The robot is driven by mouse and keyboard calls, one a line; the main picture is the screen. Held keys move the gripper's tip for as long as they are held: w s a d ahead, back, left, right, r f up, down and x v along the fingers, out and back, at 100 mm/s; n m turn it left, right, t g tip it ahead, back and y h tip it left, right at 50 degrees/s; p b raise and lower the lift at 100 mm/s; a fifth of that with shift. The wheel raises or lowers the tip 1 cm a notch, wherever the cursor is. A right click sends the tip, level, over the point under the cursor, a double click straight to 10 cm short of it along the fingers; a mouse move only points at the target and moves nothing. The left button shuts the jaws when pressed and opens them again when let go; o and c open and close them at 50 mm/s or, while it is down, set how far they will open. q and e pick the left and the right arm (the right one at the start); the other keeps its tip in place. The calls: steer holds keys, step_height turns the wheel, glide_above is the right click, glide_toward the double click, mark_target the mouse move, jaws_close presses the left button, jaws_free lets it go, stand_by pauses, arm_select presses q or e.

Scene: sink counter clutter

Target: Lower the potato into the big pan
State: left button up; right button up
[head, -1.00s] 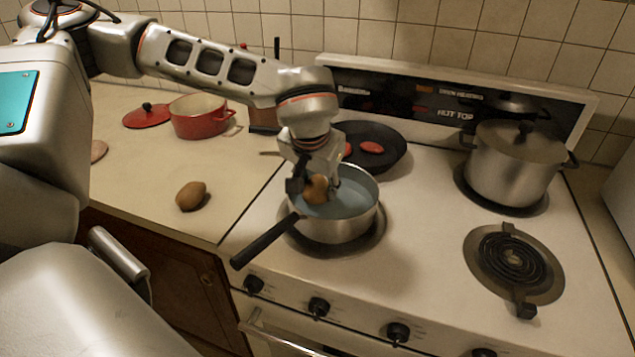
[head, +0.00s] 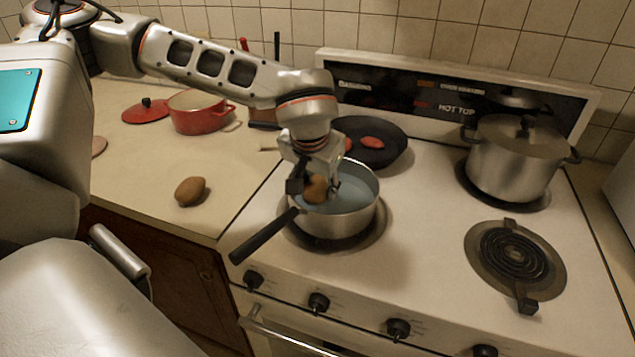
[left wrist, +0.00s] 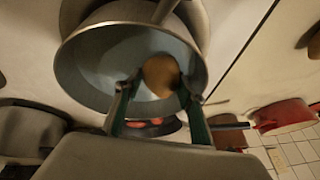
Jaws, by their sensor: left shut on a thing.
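A brown potato (head: 316,189) is held between the fingers of my left gripper (head: 315,186). It is over the inside of the big pan (head: 338,222), a silver pan with a black handle and bluish inside, on the front left burner. In the left wrist view the potato (left wrist: 160,75) sits between the two fingertips (left wrist: 155,92), in front of the pan's interior (left wrist: 95,70). I cannot tell whether it touches the pan's bottom. A second potato (head: 190,191) lies on the counter to the left. My right gripper is not seen.
A black frying pan (head: 390,155) with red pieces (head: 371,143) stands behind the big pan. A lidded steel pot (head: 515,165) is at the back right. The front right coil burner (head: 513,255) is bare. A red pot (head: 196,114) and red lid (head: 146,111) sit on the counter.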

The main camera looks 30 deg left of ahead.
arm_select(q)
steer(key=shift+f, duration=0.25)
stand_by(0.6)
steer(key=o, duration=1.3)
steer(key=shift+r, duration=0.1)
steer(key=v, duration=1.2)
steer(key=shift+d, duration=0.1)
